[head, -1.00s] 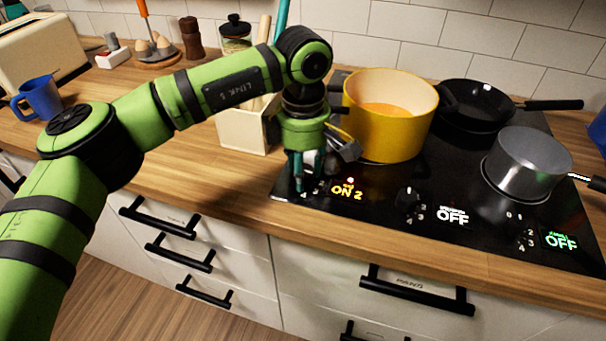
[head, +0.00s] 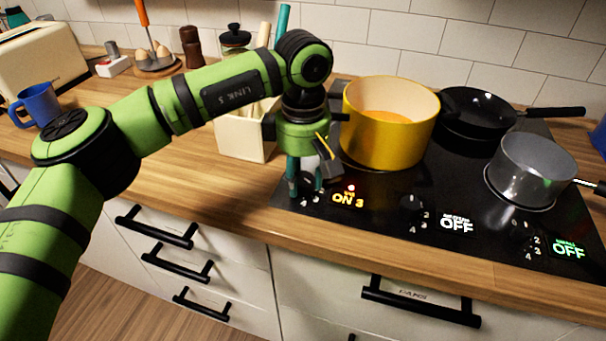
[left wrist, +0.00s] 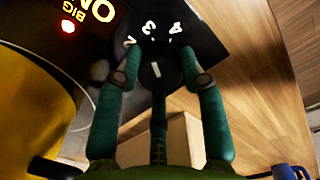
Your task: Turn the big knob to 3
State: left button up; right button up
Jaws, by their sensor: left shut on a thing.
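The big knob (left wrist: 158,73) is dark with a white pointer mark, and shows between my left fingers in the left wrist view. Numbers 2, 3 and 4 are printed beside it. In the head view my fingers largely hide the knob. My left gripper (head: 305,190) points down at the front left corner of the black cooktop (head: 385,191) and is shut on the knob. It also shows in the left wrist view (left wrist: 160,78). My right gripper is not in view.
A yellow pot (head: 388,140) of orange contents stands just behind my gripper. A black pan (head: 480,115) and a grey saucepan (head: 532,168) stand farther right. Two other displays read OFF. A utensil box (head: 243,145) is behind my wrist.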

aim_at(303, 178)
pick_arm(q)
jog(key=o, duration=1.1)
jog(key=shift+o, duration=0.2)
jog(key=shift+r, duration=0.1)
notch_tip(303, 178, up, 12)
jog(key=shift+s+f, duration=0.1)
jog(key=shift+f, duration=0.1)
